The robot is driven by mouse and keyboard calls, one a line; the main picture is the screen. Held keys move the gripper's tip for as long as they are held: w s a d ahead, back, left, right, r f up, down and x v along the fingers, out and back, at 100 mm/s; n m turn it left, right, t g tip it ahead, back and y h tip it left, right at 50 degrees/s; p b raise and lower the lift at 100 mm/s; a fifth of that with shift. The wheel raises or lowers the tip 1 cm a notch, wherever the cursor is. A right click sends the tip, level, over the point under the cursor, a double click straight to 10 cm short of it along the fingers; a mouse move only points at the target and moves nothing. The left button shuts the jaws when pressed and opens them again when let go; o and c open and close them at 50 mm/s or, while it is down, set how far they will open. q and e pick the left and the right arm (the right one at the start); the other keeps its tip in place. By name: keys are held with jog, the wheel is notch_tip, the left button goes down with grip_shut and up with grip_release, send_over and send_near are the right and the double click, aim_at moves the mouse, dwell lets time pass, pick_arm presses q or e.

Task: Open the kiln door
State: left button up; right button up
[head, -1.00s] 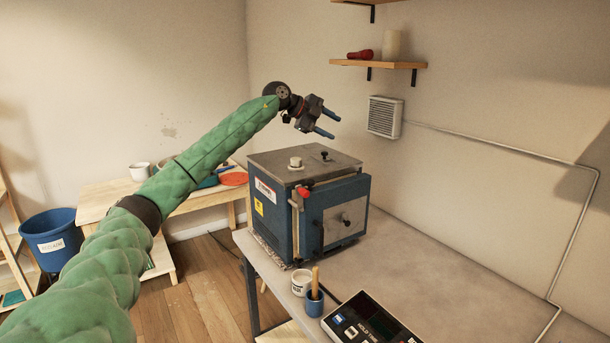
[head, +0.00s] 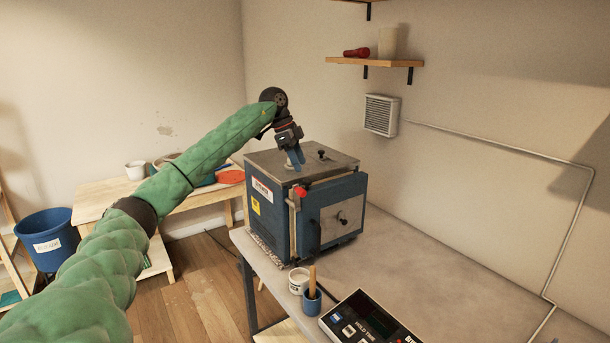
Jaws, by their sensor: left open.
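The kiln (head: 270,212) is a blue box with a grey metal lid, standing on the table. A red-tipped lever (head: 300,191) stands at the door's left edge. My left gripper (head: 296,163) is open and points down over the lid, just behind the red tip. My right gripper is not in view.
On the grey table (head: 420,270), a white jar (head: 298,281), a blue cup (head: 312,303) with a wooden tool and a control box (head: 370,322) stand in front of the kiln. The table right of the kiln is clear. A wall shelf (head: 375,62) hangs above.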

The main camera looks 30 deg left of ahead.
aim_at(307, 180)
pick_arm(q)
jog(key=p+x, duration=0.1)
jog(key=x, duration=0.3)
jog(key=shift+f+p, duration=0.15)
jog(key=shift+p, duration=0.2)
jog(key=shift+x, duration=0.8)
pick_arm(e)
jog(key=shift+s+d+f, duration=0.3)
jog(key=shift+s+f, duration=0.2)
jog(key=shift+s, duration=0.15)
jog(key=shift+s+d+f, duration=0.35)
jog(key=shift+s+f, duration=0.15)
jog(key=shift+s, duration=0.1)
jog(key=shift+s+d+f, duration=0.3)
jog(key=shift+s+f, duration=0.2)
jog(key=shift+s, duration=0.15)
pick_arm(q)
grip_shut()
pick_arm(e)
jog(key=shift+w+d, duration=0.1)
